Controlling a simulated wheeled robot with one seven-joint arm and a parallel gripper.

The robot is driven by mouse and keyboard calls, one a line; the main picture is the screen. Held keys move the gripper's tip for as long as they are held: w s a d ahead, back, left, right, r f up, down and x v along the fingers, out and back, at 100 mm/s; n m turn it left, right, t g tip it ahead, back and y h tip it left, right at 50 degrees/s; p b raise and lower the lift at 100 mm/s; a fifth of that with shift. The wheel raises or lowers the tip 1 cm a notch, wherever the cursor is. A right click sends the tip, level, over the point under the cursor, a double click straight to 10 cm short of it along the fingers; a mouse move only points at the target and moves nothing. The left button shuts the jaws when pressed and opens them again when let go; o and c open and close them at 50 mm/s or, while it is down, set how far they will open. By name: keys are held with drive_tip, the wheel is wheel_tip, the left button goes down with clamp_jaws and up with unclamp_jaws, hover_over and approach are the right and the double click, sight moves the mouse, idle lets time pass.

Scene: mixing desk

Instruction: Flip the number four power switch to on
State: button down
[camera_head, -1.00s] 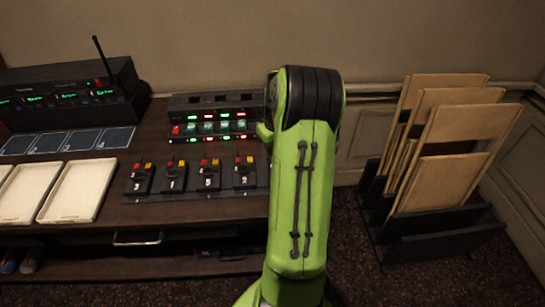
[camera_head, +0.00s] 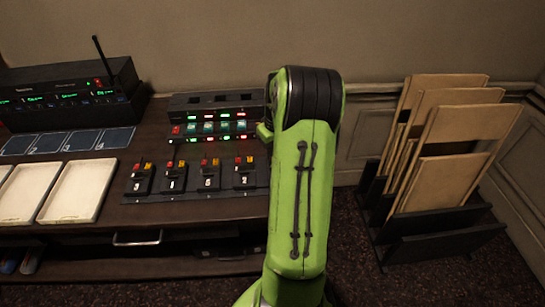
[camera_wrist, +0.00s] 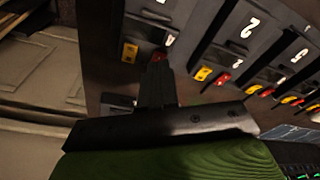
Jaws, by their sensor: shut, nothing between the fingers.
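A row of black power switches, each with a yellow and a red part, runs along the desk; in the head view the switch marked 2 (camera_head: 244,174) is the rightmost one visible, and my green arm hides what lies beyond it. In the wrist view, my gripper (camera_wrist: 157,66) is shut and empty. Its fingertips are at the red part of the end switch (camera_wrist: 145,25), beside its yellow part; whether they touch cannot be told. That switch's number is cut off at the top edge. The switch marked 2 also shows in the wrist view (camera_wrist: 243,45).
A rack with red and green lights (camera_head: 212,105) stands behind the switches. White trays (camera_head: 77,190), blue numbered cards (camera_head: 64,143) and a black receiver (camera_head: 65,92) with an antenna are at left. A rack of brown folders (camera_head: 440,150) stands right of my arm.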

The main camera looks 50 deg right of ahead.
drive_tip(key=shift+f+b, duration=0.55)
drive_tip(key=shift+f, duration=0.25)
idle(0.6)
drive_tip(key=shift+r, duration=0.1)
wheel_tip(320, 180, up, 7)
drive_tip(key=p, duration=0.6)
idle(0.4)
